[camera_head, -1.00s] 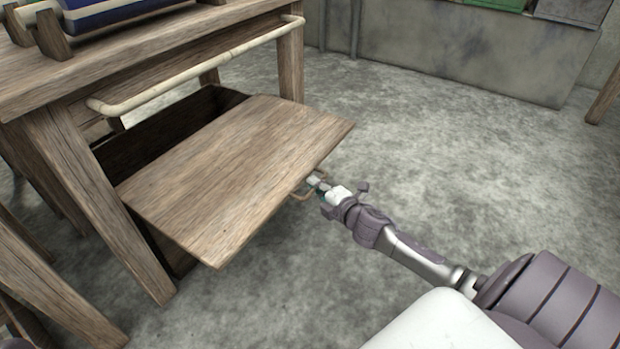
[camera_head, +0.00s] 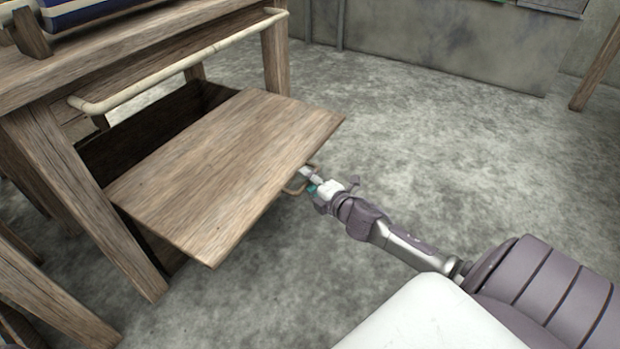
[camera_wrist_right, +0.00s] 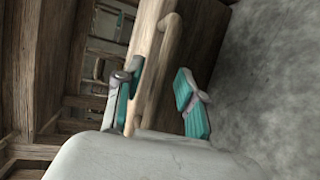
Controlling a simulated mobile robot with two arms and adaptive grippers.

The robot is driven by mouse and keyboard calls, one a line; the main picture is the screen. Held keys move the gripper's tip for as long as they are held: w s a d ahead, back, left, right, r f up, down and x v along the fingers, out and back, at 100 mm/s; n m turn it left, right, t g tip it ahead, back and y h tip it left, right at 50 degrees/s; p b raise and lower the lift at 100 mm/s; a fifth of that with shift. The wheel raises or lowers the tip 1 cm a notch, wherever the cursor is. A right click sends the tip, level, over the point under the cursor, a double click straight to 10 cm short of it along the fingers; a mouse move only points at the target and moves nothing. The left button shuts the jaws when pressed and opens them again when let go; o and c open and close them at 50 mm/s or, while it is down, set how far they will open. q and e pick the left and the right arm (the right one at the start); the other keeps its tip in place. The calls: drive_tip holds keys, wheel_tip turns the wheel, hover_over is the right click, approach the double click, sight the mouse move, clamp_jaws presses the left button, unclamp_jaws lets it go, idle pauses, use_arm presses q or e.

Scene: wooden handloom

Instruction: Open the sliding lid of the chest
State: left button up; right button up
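The chest (camera_head: 165,118) is a dark open wooden box under the loom's bench. Its flat wooden lid (camera_head: 215,170) juts far out toward me, leaving a dark gap at the back. A looped handle (camera_head: 296,190) is on the lid's outer edge; it also shows in the right wrist view (camera_wrist_right: 168,55). My right gripper (camera_head: 312,180) is at this handle. In the right wrist view its teal-padded fingers (camera_wrist_right: 158,100) stand apart on both sides of the handle, with a gap at the right finger. My left gripper is not in view.
The loom's wooden legs (camera_head: 85,195) stand beside the lid, and a pale rail (camera_head: 180,65) runs above it. The concrete floor (camera_head: 430,150) to the right is clear. A grey wall (camera_head: 440,50) is at the back.

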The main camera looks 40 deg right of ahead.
drive_tip(key=s+r, duration=0.2)
drive_tip(key=s, duration=0.9)
drive_tip(key=shift+s, duration=0.4)
drive_tip(key=shift+r, duration=0.1)
